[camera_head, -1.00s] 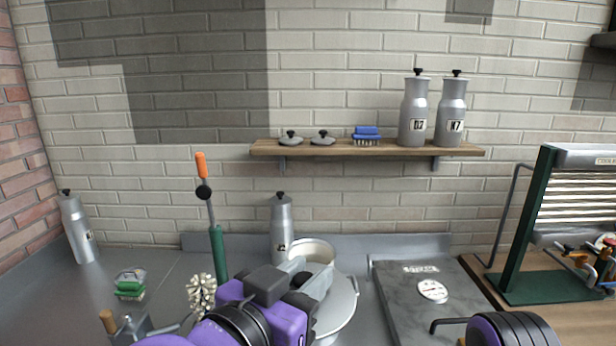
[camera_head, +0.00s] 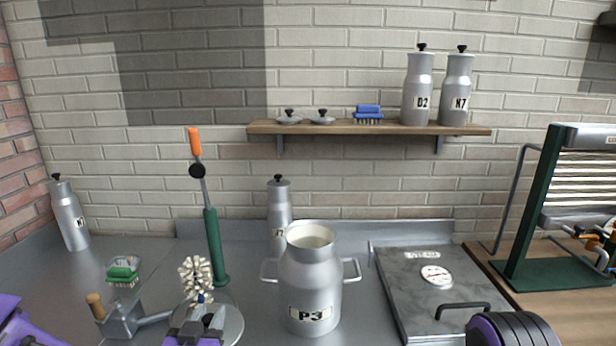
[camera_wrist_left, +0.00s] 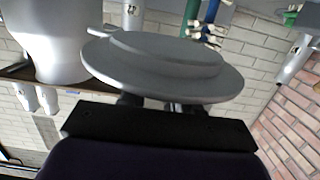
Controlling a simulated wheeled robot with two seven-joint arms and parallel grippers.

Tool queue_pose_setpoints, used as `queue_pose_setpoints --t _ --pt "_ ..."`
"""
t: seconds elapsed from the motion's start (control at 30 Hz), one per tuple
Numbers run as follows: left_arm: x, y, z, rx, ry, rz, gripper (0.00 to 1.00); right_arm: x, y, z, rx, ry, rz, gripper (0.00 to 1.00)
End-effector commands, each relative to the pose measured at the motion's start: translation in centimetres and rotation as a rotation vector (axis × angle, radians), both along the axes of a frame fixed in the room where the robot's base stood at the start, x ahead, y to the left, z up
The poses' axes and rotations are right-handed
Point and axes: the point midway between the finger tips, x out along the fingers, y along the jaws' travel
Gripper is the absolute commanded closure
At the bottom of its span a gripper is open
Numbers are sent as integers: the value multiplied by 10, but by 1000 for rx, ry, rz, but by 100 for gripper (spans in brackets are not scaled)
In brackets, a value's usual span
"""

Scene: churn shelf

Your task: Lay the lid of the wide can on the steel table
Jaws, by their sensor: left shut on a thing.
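The wide can (camera_head: 312,272), labelled P3, stands upright and open-topped on the steel table (camera_head: 160,265). It also shows at the upper left of the left wrist view (camera_wrist_left: 48,40). Its round grey lid (camera_head: 232,326) is off, left of the can in the head view. My left gripper (camera_head: 208,320) is shut on the lid, which spreads beyond the fingers in the left wrist view (camera_wrist_left: 165,65). I cannot tell whether the lid touches the table. The gripped part of the lid is mostly hidden. My right gripper is out of view.
Near the lid are a white-bristled brush (camera_head: 196,276), a green pump-like stand (camera_head: 214,250), a metal scoop-like tool (camera_head: 120,318) and a green brush (camera_head: 123,273). A narrow can (camera_head: 279,210) stands behind the wide can. A steam-marked slab (camera_head: 420,290) lies right.

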Motion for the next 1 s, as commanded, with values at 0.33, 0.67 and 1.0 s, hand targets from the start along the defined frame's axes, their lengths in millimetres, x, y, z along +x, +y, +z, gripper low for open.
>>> queue_pose_setpoints --t 0.33,0.67,1.0 --pt "-39 1 -73 5 0 -2 100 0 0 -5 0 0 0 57" --pt "-45 1 -77 2 -8 -1 100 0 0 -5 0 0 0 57" --pt "-61 -54 -64 4 -11 -294 100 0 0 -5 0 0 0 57"
